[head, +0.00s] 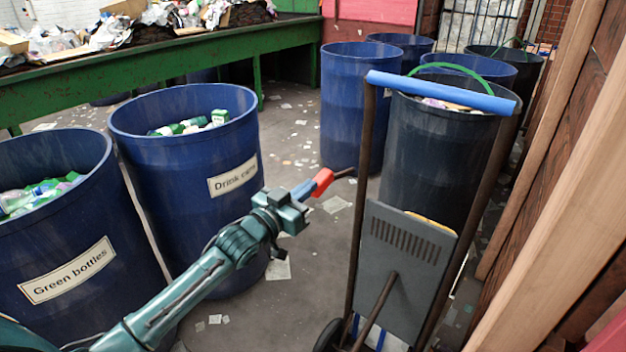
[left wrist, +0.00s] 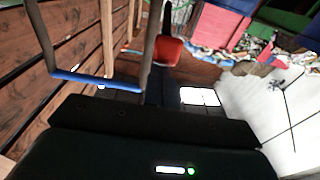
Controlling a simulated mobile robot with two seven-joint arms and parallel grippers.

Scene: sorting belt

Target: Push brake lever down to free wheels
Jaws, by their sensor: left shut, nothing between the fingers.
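The brake lever's red grip (head: 322,183) sticks out to the left of the hand truck (head: 410,245) on a dark rod. It also shows in the left wrist view (left wrist: 168,52), ahead of the gripper. My left gripper (head: 303,190) is shut and empty, with its tip right beside the left end of the red grip. I cannot tell whether they touch. The hand truck stands upright with a blue handle bar (head: 440,91) and a grey plate. Its wheel (head: 328,336) is partly cut off at the bottom edge. My right gripper is not in view.
A dark barrel (head: 437,150) stands behind the hand truck's frame. Blue barrels labelled Drink cans (head: 185,150) and Green bottles (head: 60,220) stand left, near my left arm. A timber wall (head: 560,180) closes the right side. Littered floor (head: 300,125) lies between the barrels.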

